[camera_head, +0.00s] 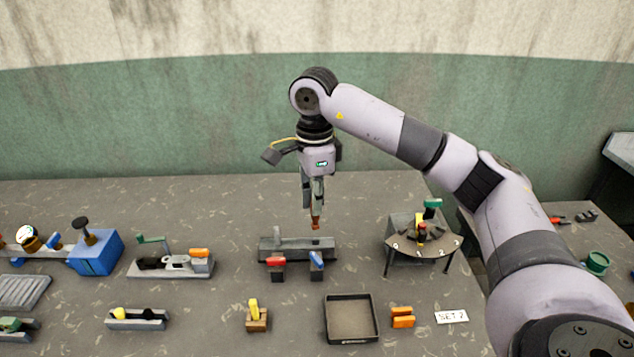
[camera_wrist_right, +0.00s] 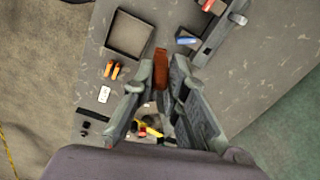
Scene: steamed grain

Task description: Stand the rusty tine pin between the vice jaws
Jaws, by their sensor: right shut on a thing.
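My right gripper (camera_head: 313,205) is shut on the rusty tine pin (camera_head: 316,223), an orange-brown piece that points down from the fingertips. In the right wrist view the pin (camera_wrist_right: 160,68) stands out between the fingers of the gripper (camera_wrist_right: 160,85). The pin appears above a long grey fixture (camera_head: 290,244) with a red and a blue handle at its front, which looks like the vice. Its inner gap is hard to make out from here. In the wrist view part of this fixture (camera_wrist_right: 215,38) shows at the top right. My left gripper is out of view.
A black tray (camera_head: 351,339), orange blocks (camera_head: 402,317) and a "SET 7" card (camera_head: 451,317) lie at the front. A dark stand (camera_head: 424,246) is to the right. A grey device with an orange block (camera_head: 172,265) and a blue box (camera_head: 97,254) are left. The table behind is clear.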

